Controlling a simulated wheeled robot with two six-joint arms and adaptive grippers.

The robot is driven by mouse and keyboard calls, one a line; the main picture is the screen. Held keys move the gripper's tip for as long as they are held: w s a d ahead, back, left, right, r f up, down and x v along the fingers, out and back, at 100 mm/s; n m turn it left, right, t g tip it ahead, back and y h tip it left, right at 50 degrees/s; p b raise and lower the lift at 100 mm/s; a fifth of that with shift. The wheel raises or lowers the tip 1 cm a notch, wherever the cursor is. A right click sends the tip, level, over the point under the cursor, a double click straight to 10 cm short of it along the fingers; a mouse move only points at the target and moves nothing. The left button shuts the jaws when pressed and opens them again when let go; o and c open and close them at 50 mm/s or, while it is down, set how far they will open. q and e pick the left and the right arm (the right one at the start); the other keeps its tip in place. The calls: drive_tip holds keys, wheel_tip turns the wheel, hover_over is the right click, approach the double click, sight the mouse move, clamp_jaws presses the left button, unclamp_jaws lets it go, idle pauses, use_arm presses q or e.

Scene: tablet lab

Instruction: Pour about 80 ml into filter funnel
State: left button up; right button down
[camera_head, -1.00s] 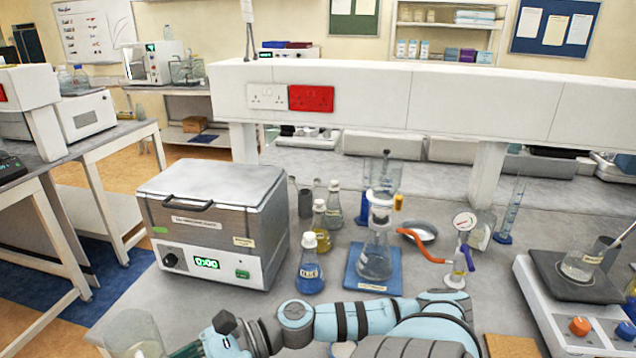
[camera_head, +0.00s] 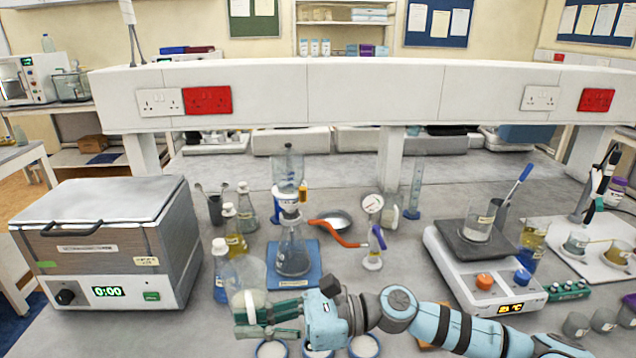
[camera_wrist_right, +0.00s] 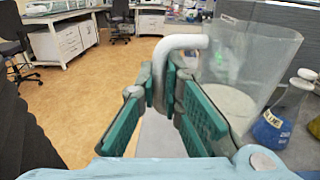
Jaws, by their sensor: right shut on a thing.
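A clear jug (camera_head: 246,280) with pale contents is held by my right gripper (camera_head: 262,318). In the right wrist view the green-padded fingers (camera_wrist_right: 160,85) close around the white handle (camera_wrist_right: 182,43), beside the clear jug wall (camera_wrist_right: 255,52). The jug looks roughly upright. The clear filter funnel (camera_head: 288,170) stands on top of a conical flask (camera_head: 294,254), on a blue base (camera_head: 310,281). The jug is in front of the flask and to its left, lower in the picture than the funnel and apart from it. My left gripper is not in view.
Labelled bottles with blue (camera_head: 219,258) and yellow (camera_head: 235,238) liquid stand close behind the jug. A heating box (camera_head: 105,240) is at the left. An orange hose (camera_head: 335,236) runs from the flask towards a gauge (camera_head: 373,204). A hotplate (camera_head: 485,278) stands at the right.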

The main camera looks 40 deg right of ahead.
sight(266, 279)
drive_tip(key=shift+t, duration=0.4)
drive_tip(key=w+d+r+b, duration=0.1)
drive_tip(key=w+b, duration=0.1)
drive_tip(key=w+d+r+b, duration=0.1)
drive_tip(key=w+b, duration=0.1)
drive_tip(key=b, duration=0.1)
drive_tip(key=w+d+r+b, duration=0.1)
drive_tip(key=b, duration=0.1)
drive_tip(key=shift+w+b, duration=0.4)
use_arm(q)
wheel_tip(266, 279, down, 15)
drive_tip(key=b, duration=0.6)
use_arm(e)
drive_tip(key=d+r+m+t+h, duration=0.3)
drive_tip(key=d+r, duration=0.3)
drive_tip(key=r, duration=0.4)
drive_tip(key=shift+d+m+t+h, duration=0.15)
drive_tip(key=shift+m+t+h, duration=0.15)
drive_tip(key=shift+m+h, duration=0.15)
drive_tip(key=shift+w, duration=0.1)
